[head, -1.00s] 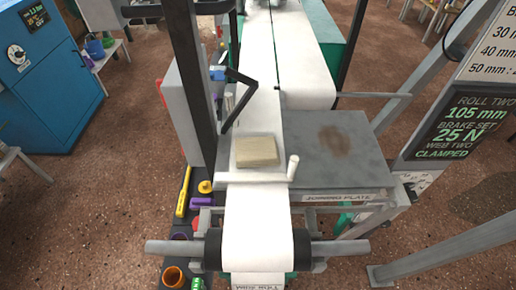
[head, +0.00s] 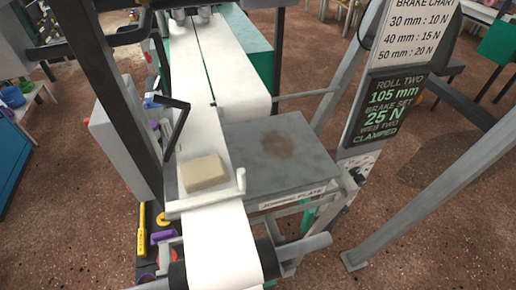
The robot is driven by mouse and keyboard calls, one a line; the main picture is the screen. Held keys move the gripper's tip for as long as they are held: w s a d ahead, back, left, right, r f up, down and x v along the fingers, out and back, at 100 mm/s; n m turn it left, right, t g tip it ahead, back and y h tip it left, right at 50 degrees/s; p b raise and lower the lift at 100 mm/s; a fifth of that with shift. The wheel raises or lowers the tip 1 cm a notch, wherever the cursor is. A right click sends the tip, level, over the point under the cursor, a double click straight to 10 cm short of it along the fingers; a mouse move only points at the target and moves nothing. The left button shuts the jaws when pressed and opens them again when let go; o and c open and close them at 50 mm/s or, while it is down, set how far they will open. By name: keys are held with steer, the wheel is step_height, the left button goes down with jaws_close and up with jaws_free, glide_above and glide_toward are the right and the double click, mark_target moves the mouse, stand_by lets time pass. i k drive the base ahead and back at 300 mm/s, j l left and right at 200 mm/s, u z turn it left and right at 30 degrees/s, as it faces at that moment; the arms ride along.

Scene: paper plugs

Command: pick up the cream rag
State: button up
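A folded cream rag (head: 205,172), a flat beige block in shape, lies on the white paper web beside the grey joining plate (head: 305,172). It sits just behind the pale bar that crosses the web, left of the bar's upright handle (head: 240,182). Its top and front side show, and nothing covers it. My gripper is not in this view.
A dark post (head: 110,90) and a thin black bent bar (head: 173,130) stand left of the rag. A brake chart panel (head: 395,90) and slanted grey beams (head: 440,190) stand right. A yellow tool (head: 142,228) lies lower left. The plate is clear apart from a brown stain.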

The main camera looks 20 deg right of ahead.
mark_target(207, 172)
steer(key=u, duration=1.15)
steer(key=k+l+u, duration=0.5)
steer(key=l, duration=0.25)
steer(key=k, duration=0.1)
